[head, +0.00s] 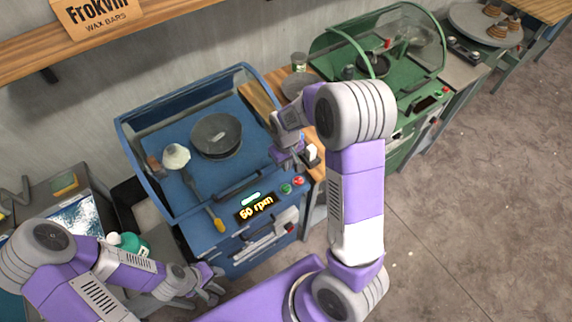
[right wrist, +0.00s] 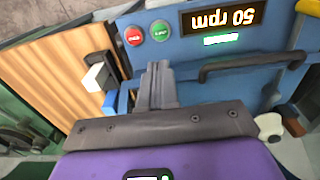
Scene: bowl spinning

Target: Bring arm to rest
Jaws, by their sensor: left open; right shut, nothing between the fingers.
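My right gripper (head: 287,158) is shut and empty beside the right edge of the blue machine (head: 146,130). In the right wrist view its closed fingers (right wrist: 158,84) point toward the blue front, below the red and green buttons. My left gripper (head: 208,287) is open and low at the left, in front of the blue machine. A dark round bowl (head: 216,134) sits on the blue machine's top. The machine's display (head: 256,206) reads 50 rpm; it also shows upside down in the right wrist view (right wrist: 222,17).
A wooden counter (head: 262,103) lies between the blue machine and a green machine (head: 352,62). A white-and-black switch (right wrist: 98,75) is near my right fingers. A white knobbed item (head: 176,155) and a yellow-handled tool (head: 216,220) lie near the bowl. Open floor (head: 480,190) is at right.

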